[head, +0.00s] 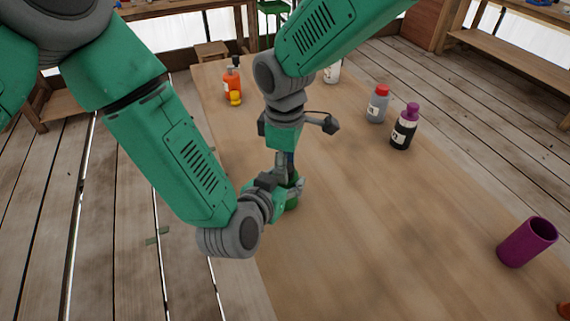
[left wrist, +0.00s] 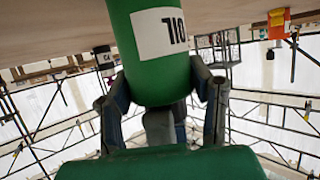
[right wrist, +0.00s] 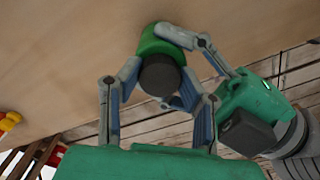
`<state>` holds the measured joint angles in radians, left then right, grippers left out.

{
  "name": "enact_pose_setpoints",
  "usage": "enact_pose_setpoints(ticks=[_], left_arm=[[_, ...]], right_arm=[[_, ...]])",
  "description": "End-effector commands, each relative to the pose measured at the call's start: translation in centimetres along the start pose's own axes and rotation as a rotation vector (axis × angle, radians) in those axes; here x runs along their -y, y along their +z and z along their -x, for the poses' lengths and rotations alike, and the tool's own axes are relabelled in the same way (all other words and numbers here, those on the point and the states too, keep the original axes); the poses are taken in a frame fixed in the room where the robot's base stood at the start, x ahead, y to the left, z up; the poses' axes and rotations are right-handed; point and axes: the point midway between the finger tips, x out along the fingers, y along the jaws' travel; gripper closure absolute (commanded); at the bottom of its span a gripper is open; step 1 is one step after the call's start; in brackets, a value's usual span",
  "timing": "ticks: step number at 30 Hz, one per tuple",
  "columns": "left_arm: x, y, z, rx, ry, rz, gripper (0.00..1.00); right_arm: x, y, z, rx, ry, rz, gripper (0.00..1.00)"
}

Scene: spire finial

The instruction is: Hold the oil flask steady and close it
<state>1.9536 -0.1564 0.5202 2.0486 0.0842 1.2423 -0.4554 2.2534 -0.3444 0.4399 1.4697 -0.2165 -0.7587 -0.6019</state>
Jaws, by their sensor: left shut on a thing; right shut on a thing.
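The green oil flask (head: 291,203) stands on the wooden table, mostly hidden by my grippers in the head view. In the left wrist view the flask (left wrist: 162,72) shows its green body and a white label. My left gripper (left wrist: 160,85) is shut on the body, one finger on each side. In the right wrist view a dark round cap (right wrist: 160,77) sits at the top end of the green flask (right wrist: 155,44). My right gripper (right wrist: 158,80) is shut on the cap from above. I cannot tell how tightly the cap is seated.
An orange bottle (head: 232,82) and a yellow item (head: 235,98) stand at the far left of the table. A red-capped grey bottle (head: 377,108) and a purple-capped black bottle (head: 403,133) stand to the right. A purple cup (head: 527,242) is at the lower right. The table's middle is clear.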

Motion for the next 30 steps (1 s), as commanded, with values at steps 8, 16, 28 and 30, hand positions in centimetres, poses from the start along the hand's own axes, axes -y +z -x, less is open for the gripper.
enact_pose_setpoints(ticks=[8, 16, 28, 30], left_arm=[[-0.5, 0.0, 0.1, 0.001, 0.01, -0.001, 1.0], [-0.2, 0.0, 0.1, 0.0, 0.005, 0.0, 1.0], [-0.1, 0.0, 0.0, 0.0, 0.004, 0.0, 1.0], [-0.1, 0.0, 0.0, 0.0, 0.003, 0.0, 1.0]], right_arm=[[-0.1, -0.3, 0.1, -0.008, 0.005, 0.003, 0.46], [-0.1, -0.1, 0.3, -0.005, 0.004, 0.004, 0.46], [-0.1, -0.1, 4.6, -0.005, 0.003, 0.004, 0.46], [-0.1, -0.1, 4.6, -0.004, 0.002, 0.004, 0.46]])
